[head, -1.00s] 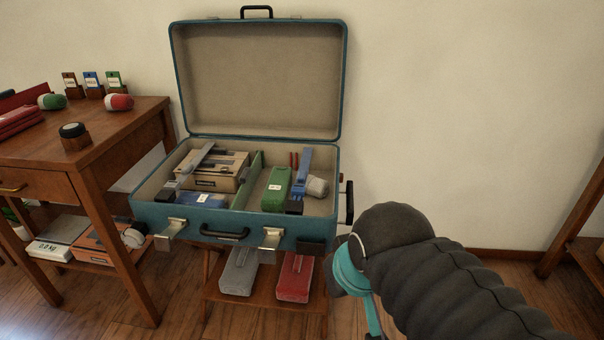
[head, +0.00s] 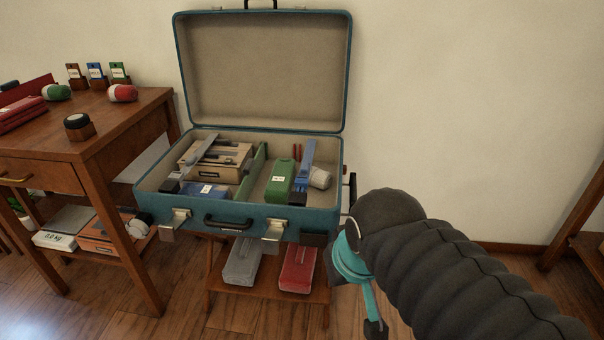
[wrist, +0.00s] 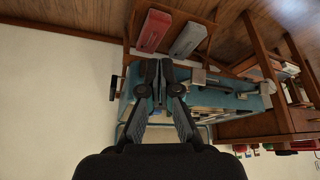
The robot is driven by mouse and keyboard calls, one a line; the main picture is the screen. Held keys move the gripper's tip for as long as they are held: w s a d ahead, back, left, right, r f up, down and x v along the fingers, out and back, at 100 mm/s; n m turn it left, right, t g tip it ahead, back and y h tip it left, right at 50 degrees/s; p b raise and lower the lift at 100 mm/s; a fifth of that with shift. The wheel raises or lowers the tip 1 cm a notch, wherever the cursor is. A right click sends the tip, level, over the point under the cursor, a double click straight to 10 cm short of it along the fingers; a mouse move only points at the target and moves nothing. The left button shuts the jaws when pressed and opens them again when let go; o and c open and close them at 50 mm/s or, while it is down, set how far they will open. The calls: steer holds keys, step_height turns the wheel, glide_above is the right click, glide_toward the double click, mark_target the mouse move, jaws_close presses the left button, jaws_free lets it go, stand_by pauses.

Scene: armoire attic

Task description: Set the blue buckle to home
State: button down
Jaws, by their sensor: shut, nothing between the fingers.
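A blue strap-like piece (head: 306,166), which I take for the blue buckle, stands at a slant in the right part of the open teal suitcase (head: 262,220). A dark block (head: 298,198) sits at its lower end. A similar grey strap (head: 203,149) lies in the left part. My gripper (wrist: 158,70) is shut and empty in the wrist view, in front of the suitcase, which shows upside down there. In the head view my arm is to the right of the suitcase, and the fingertips cannot be made out. In the wrist view my fingers hide part of the case.
A green box (head: 280,180) and a grey-white roll (head: 319,178) lie beside the blue strap. A green divider (head: 252,171) splits the case. The lid (head: 262,75) stands open. Grey (head: 242,263) and red (head: 298,266) boxes lie on the shelf below. A wooden desk (head: 120,120) stands left.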

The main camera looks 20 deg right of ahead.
mark_target(302, 169)
steer(key=w, duration=0.9)
steer(key=w+r+m+g+p, duration=0.1)
steer(key=w, duration=0.8)
steer(key=w+d+r+g+h+p, duration=0.1)
steer(key=w, duration=0.7)
steer(key=shift+w+d+r+m, duration=0.1)
steer(key=shift+w+r+m, duration=0.15)
steer(key=shift+w+m, duration=0.15)
steer(key=shift+m, duration=0.6)
steer(key=w, duration=0.1)
steer(key=w+r, duration=0.1)
steer(key=w, duration=0.1)
steer(key=w+r, duration=0.1)
steer(key=shift+w+d+r, duration=0.1)
steer(key=shift+w+d, duration=0.15)
steer(key=shift+w+d+r+m, duration=0.1)
steer(key=shift+w+r+m, duration=0.1)
steer(key=shift+r+m, duration=0.3)
steer(key=shift+w+d+r+m, duration=0.15)
steer(key=shift+r+m, duration=0.15)
steer(key=shift+r, duration=0.4)
steer(key=shift+f, duration=0.1)
steer(key=x, duration=1)
steer(key=shift+w+d, duration=0.15)
steer(key=shift+w, duration=0.1)
